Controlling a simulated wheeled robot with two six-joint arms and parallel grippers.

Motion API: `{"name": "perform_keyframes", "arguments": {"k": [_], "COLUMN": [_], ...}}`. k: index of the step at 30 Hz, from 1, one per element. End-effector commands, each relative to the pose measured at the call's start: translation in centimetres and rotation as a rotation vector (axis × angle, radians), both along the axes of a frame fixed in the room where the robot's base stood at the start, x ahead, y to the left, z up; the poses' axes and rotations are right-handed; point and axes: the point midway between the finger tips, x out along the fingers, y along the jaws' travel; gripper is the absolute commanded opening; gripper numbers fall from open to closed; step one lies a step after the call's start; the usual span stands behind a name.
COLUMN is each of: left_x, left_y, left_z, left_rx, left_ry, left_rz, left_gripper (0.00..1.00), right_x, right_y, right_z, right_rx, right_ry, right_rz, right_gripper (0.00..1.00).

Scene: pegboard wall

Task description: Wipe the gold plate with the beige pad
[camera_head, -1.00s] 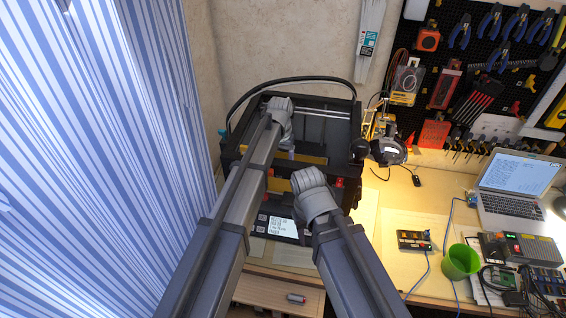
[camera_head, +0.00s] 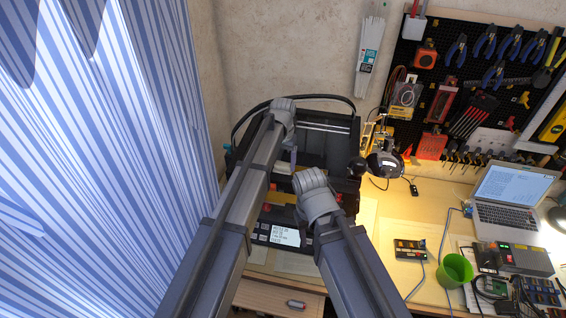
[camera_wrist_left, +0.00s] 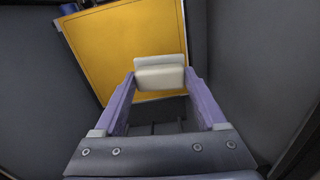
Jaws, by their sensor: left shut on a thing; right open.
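The gold plate (camera_wrist_left: 115,45) is a flat square sheet inside the dark machine, filling the upper middle of the left wrist view. In the head view only a strip of gold (camera_head: 283,197) shows between my arms. The beige pad (camera_wrist_left: 160,76) is held between the two purple fingers of my left gripper (camera_wrist_left: 161,82), over the plate's near edge. I cannot tell whether it touches the plate. In the head view my left gripper (camera_head: 292,155) is mostly hidden by its arm. My right gripper (camera_head: 315,190) is lower, over the machine's front; its fingers are hidden.
The machine's black frame (camera_head: 340,125) encloses the plate, and dark walls stand close in the left wrist view. A lamp (camera_head: 385,163) stands at its right. The bench holds a green cup (camera_head: 455,270) and a laptop (camera_head: 510,195). A striped curtain (camera_head: 110,150) hangs at left.

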Motion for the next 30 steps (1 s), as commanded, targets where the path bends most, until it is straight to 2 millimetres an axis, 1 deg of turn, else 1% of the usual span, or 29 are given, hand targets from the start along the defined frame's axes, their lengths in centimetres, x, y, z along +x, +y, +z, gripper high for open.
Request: {"name": "perform_keyframes", "arguments": {"k": [4, 7, 15, 18, 30], "left_x": [0.0, 0.0, 0.0, 0.0, 0.0], "left_y": [0.0, 0.0, 0.0, 0.0, 0.0], "left_z": [-0.1, 0.2, 2.6, 3.1, 2.9], "left_rx": [0.000, 0.000, 0.000, 0.000, 0.000], "left_ry": [0.000, 0.000, 0.000, 0.000, 0.000], "left_rz": [0.000, 0.000, 0.000, 0.000, 0.000], "left_gripper": [0.29, 0.29, 0.29, 0.29, 0.29], "right_x": [0.0, 0.0, 0.0, 0.0, 0.0], "right_y": [0.0, 0.0, 0.0, 0.0, 0.0], "right_z": [-0.1, 0.2, 2.6, 3.1, 2.9], "right_rx": [0.000, 0.000, 0.000, 0.000, 0.000], "right_ry": [0.000, 0.000, 0.000, 0.000, 0.000], "right_rz": [0.000, 0.000, 0.000, 0.000, 0.000], "right_gripper": [0.50, 0.50, 0.50, 0.50, 0.50]}}
